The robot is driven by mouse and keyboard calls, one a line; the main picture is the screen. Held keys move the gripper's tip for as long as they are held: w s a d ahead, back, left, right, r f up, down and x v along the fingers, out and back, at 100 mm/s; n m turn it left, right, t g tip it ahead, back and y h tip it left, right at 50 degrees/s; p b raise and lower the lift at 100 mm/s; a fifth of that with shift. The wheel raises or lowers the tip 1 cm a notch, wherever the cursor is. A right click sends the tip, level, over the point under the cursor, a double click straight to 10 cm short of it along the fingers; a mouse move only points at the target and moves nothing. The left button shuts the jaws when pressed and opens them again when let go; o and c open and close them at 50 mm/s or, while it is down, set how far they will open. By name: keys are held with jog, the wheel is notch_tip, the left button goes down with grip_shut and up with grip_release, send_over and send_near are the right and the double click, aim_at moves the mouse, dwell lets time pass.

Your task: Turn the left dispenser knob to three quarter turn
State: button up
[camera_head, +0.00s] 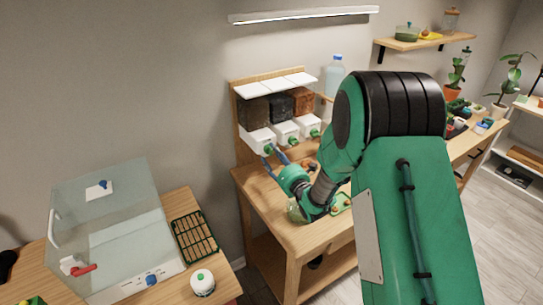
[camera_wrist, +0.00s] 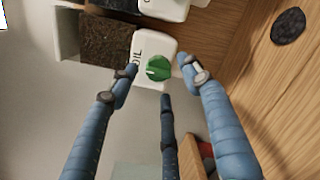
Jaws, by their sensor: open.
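The left dispenser is a white box (camera_head: 257,139) with dark brown fill above it, at the left end of a row of three. In the wrist view, its white front (camera_wrist: 150,48) bears lettering that reads "OIL" in part, and its green round knob (camera_wrist: 158,68) has a pale pointer line. In the head view the knob (camera_head: 268,149) is small and partly crowded by my fingers. My gripper (camera_wrist: 160,77) has blue fingers, spread open around the knob with gaps on both sides; a third finger points at it from below. It shows in the head view too (camera_head: 274,154).
The middle dispenser (camera_head: 286,133) and right dispenser (camera_head: 309,126) sit close beside it, each with a green knob. Below is the wooden bench (camera_head: 262,200) with small items. A clear-lidded case (camera_head: 105,215) and a green rack (camera_head: 194,236) stand at left.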

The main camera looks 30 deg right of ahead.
jog(key=shift+w, duration=0.85)
jog(key=shift+c, duration=0.5)
jog(key=c, duration=1)
